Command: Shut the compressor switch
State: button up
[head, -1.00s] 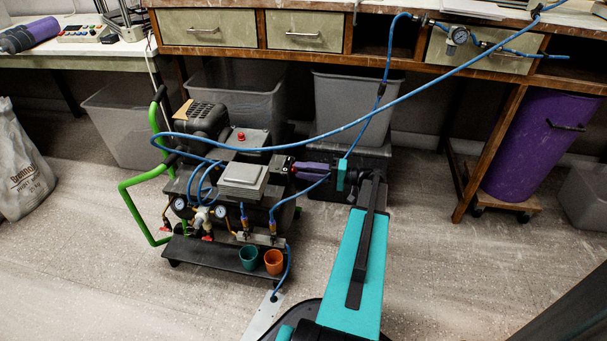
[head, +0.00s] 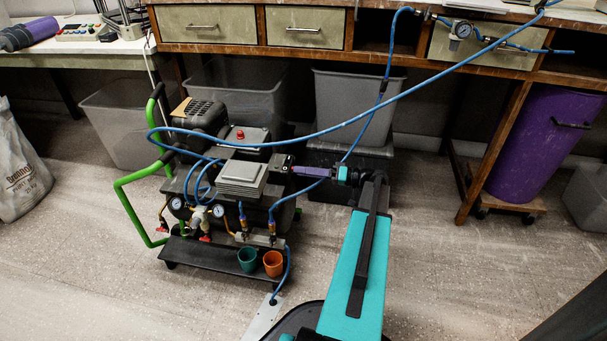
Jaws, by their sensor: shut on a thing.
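The compressor (head: 232,208) stands on the floor at left of centre, with black tanks, a green frame and a ribbed grey block on top. The compressor switch (head: 285,161) looks like a small dark part with a reddish edge at the compressor's right side. My gripper (head: 297,170), with purple fingers, reaches in level from the right. Its fingertips are shut on the switch and hide part of it. Exactly how the switch is turned is too small to tell.
A blue hose (head: 330,128) loops above the compressor and my gripper up to the bench. A teal cup (head: 247,261) and an orange cup (head: 273,264) stand at the compressor's front. Grey bins (head: 355,105) stand behind. The floor at right is open.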

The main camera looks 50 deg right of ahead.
jog(key=shift+d+r, duration=0.1)
jog(key=shift+d, duration=0.1)
jog(key=o, duration=1.1)
jog(key=shift+c, duration=0.2)
jog(key=shift+a, duration=0.1)
jog(key=p+v, duration=0.4)
jog(key=v, duration=1)
jog(key=shift+p, duration=0.4)
jog(key=shift+s+a, duration=0.1)
jog(key=shift+a, duration=0.05)
